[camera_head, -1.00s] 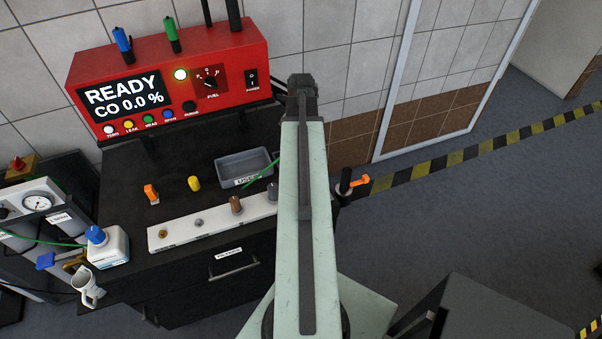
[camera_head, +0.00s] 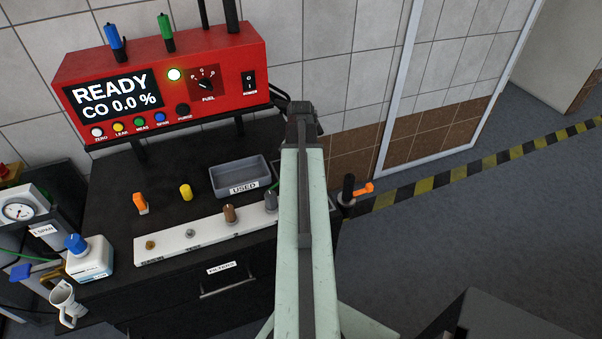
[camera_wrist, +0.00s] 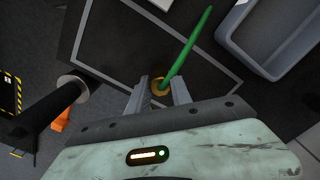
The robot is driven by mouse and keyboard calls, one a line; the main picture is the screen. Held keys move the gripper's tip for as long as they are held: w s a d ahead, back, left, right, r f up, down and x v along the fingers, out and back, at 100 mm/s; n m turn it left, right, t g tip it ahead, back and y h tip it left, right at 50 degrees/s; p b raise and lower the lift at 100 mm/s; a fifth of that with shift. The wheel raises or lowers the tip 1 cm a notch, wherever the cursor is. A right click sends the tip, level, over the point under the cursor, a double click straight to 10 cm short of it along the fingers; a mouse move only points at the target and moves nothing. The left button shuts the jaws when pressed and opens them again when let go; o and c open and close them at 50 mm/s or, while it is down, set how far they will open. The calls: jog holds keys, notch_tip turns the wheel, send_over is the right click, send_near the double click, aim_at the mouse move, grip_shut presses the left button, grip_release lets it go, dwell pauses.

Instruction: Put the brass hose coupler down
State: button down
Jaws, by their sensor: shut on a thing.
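My gripper (camera_wrist: 160,93) shows in the wrist view, its two grey fingers shut on the brass hose coupler (camera_wrist: 159,87). The coupler is a small brass ring between the fingertips. A green hose (camera_wrist: 188,48) runs from it up and to the right. Below it is a black surface with a pale rectangular outline (camera_wrist: 205,50); I cannot tell whether the coupler touches that surface.
A grey USED tray (camera_head: 240,177) is left of my arm on the black bench, with a white strip (camera_head: 170,246) of fittings in front. A red analyser (camera_head: 165,80) stands behind. A black post with an orange lever (camera_head: 362,189) is close on the right.

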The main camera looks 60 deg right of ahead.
jog(key=c, duration=1.2)
grip_release()
jog(key=shift+o, duration=0.2)
notch_tip(320, 180, up, 12)
jog(key=p, duration=1.2)
jog(key=shift+r, duration=0.1)
